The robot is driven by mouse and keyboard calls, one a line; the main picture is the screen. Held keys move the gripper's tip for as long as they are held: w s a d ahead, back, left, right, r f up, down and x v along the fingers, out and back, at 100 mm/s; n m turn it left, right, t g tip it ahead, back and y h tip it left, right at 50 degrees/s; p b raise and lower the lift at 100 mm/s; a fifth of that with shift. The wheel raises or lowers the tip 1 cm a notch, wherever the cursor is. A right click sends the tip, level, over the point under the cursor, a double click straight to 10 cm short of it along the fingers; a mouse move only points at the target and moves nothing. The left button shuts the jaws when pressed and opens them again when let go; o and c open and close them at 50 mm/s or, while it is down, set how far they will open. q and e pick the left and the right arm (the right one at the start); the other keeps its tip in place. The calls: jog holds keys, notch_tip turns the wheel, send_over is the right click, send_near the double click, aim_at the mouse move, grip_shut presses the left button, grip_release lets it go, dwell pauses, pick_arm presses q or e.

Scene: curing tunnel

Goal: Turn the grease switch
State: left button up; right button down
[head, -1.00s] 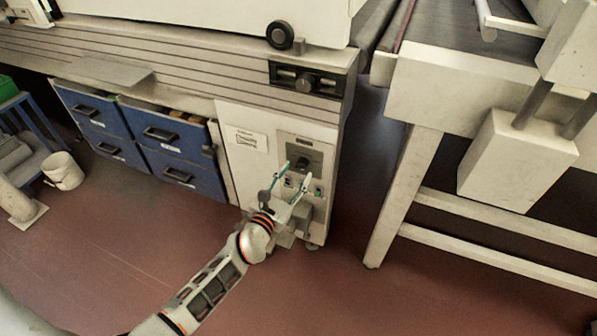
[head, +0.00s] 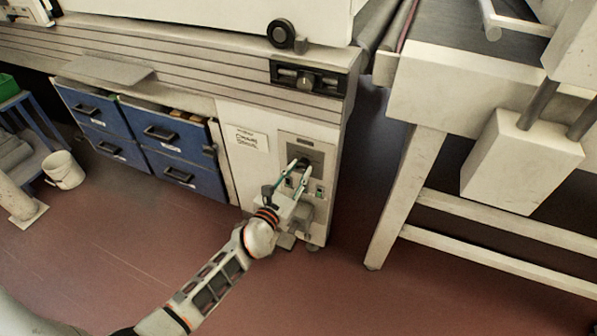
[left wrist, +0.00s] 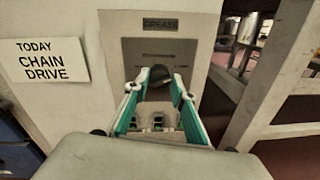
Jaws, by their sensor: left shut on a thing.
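The grease switch is a dark knob (head: 305,160) on a grey panel (head: 286,140) at the right end of the cream machine cabinet. In the left wrist view the dark knob (left wrist: 158,80) sits in the panel, below a plate reading GREASE (left wrist: 160,24). My left gripper (head: 299,166) is at the panel with its fingers on either side of the knob. In the left wrist view the green and white fingers of my left gripper (left wrist: 160,77) are shut on it. The fingers partly hide the knob's sides. My right gripper is not in view.
A sign reading TODAY CHAIN DRIVE (left wrist: 53,61) is left of the panel. Blue drawers (head: 178,145) are further left, with a white bucket (head: 64,170) on the floor. A conveyor frame with a leg (head: 405,195) stands right. The red floor in front is clear.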

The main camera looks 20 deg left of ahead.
pick_arm(q)
jog(key=shift+f+n+b, duration=0.15)
jog(key=shift+n+b, duration=2.3)
jog(key=shift+n, duration=2.05)
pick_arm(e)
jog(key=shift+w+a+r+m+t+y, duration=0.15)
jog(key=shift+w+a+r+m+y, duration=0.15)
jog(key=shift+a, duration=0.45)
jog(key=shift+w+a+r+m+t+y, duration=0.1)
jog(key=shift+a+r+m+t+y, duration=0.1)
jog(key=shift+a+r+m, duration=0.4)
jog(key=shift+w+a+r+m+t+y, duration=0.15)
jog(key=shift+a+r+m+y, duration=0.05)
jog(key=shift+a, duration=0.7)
pick_arm(q)
jog(key=o, duration=1.1)
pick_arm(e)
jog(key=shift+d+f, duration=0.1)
pick_arm(q)
jog(key=shift+s, duration=0.15)
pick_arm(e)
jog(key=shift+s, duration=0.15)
pick_arm(q)
jog(key=s, duration=1.1)
jog(key=shift+s+a+f, duration=0.2)
jog(key=shift+s+a, duration=0.2)
jog(key=shift+a, duration=0.05)
